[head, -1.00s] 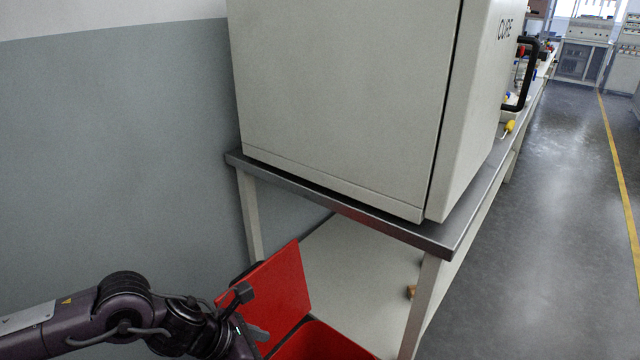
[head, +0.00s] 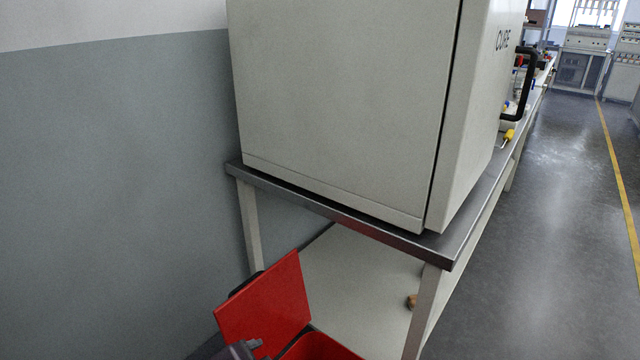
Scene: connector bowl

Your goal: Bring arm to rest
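Of my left arm, only a small grey piece shows at the bottom edge of the head view, in front of the red bin. I cannot make out its fingers or whether they are open or shut. My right arm and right gripper are not in view.
A red bin (head: 318,347) with its red lid (head: 268,303) raised stands at the bottom. A large grey cabinet (head: 340,100) marked CURE sits on a metal-edged bench (head: 447,247) with a lower shelf (head: 350,285). Open floor (head: 560,230) lies to the right; a grey wall (head: 110,180) is at left.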

